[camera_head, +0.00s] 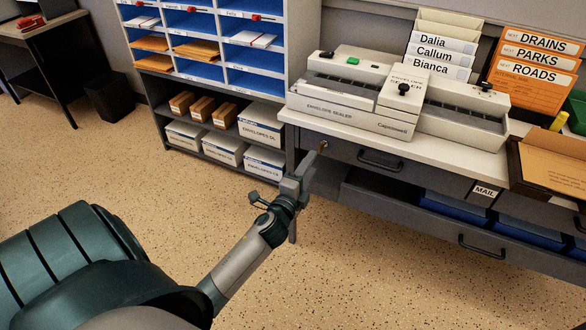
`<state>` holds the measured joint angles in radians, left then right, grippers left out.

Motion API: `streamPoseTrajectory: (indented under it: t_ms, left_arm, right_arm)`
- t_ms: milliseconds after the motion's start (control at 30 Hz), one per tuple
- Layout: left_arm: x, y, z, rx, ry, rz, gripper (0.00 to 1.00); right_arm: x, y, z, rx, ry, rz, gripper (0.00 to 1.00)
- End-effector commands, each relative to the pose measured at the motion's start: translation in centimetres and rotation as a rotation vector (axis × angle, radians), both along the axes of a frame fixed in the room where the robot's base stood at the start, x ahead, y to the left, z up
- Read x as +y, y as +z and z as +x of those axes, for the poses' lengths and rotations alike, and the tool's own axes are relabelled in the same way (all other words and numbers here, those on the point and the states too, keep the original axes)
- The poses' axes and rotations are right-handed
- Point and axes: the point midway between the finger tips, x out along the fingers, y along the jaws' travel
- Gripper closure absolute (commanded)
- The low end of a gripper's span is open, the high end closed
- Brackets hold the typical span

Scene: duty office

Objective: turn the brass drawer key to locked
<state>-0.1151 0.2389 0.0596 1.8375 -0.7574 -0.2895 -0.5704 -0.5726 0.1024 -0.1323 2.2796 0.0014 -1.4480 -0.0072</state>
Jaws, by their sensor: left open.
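The small brass drawer key (323,146) shows at the left end of the dark upper drawer (425,170), just under the white worktop edge. Its exact turn is too small to tell. My left gripper (307,170) is in front of the drawer's left end, just below and left of the key. It is open, and its fingers look apart from the key. The upper drawer looks closed and has a dark handle (380,160). My right gripper is not in view.
A cream envelope sealer (350,112) stands on the worktop (440,154) above the key. A lower drawer with a handle (481,246) shows blue contents. A shelf unit with envelope boxes (222,150) stands to the left. The speckled floor is open in front.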

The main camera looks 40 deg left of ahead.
Motion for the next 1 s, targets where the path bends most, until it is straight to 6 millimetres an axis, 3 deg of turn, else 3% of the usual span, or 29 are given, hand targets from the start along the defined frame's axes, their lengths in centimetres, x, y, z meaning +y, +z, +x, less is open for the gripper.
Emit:
streamPoseTrajectory:
  t_ms: [300,500,700,1000]
  left_arm:
    - [-1.5,-0.1,-6.2,0.002,0.001,-0.001,0.58]
    - [-2.2,-0.1,-9.2,0.001,0.0,-0.002,0.58]
    - [-2.5,0.0,-10.7,0.0,0.001,-0.001,0.58]
    - [-2.6,0.0,-10.9,0.0,0.001,-0.001,0.58]
  right_arm:
    - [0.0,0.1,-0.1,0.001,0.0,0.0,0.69]
    - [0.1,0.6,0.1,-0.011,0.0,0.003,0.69]
    - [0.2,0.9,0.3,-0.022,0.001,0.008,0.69]
    - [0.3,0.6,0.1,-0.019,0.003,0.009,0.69]
